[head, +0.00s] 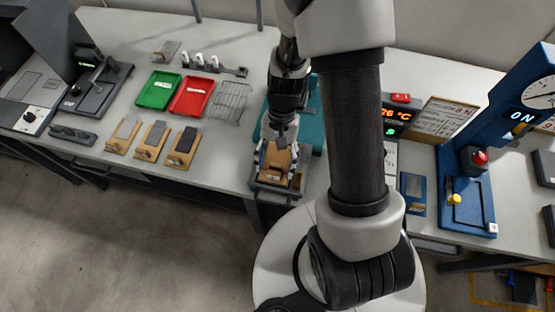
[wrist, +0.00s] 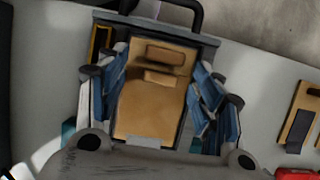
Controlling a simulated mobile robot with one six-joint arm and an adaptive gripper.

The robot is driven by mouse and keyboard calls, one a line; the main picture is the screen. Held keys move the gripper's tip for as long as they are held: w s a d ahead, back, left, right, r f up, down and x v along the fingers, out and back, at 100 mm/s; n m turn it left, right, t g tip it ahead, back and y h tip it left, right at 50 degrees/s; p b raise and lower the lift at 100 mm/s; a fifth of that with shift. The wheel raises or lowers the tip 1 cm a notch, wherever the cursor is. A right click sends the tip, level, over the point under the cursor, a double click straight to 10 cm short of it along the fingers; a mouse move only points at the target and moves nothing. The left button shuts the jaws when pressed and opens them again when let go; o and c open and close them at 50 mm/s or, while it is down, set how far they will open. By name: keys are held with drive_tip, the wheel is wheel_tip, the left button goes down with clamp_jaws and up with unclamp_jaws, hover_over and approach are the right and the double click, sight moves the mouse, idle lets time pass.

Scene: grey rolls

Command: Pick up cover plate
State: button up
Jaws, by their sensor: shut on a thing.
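A tan, wood-coloured plate (wrist: 150,105), apparently the cover plate, lies between my gripper's two blue-padded fingers in the wrist view. It has raised tan blocks toward its far end and a pale grey strip at its near edge. In the head view the plate (head: 273,174) is over a dark tray (head: 276,190) at the bench's front edge. My gripper (head: 278,160) points down there and is shut on the plate's sides; the gripper also shows in the wrist view (wrist: 164,78). Whether the plate touches the tray cannot be told.
To the left stand several tan boards with grey pieces (head: 153,139), a green tray (head: 159,91), a red tray (head: 192,97) and a wire rack (head: 229,100). A teal base (head: 309,125) is just behind my gripper. A blue press (head: 466,196) stands at the right.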

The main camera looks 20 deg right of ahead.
wheel_tip(320, 180, up, 20)
drive_tip(key=p, duration=0.7)
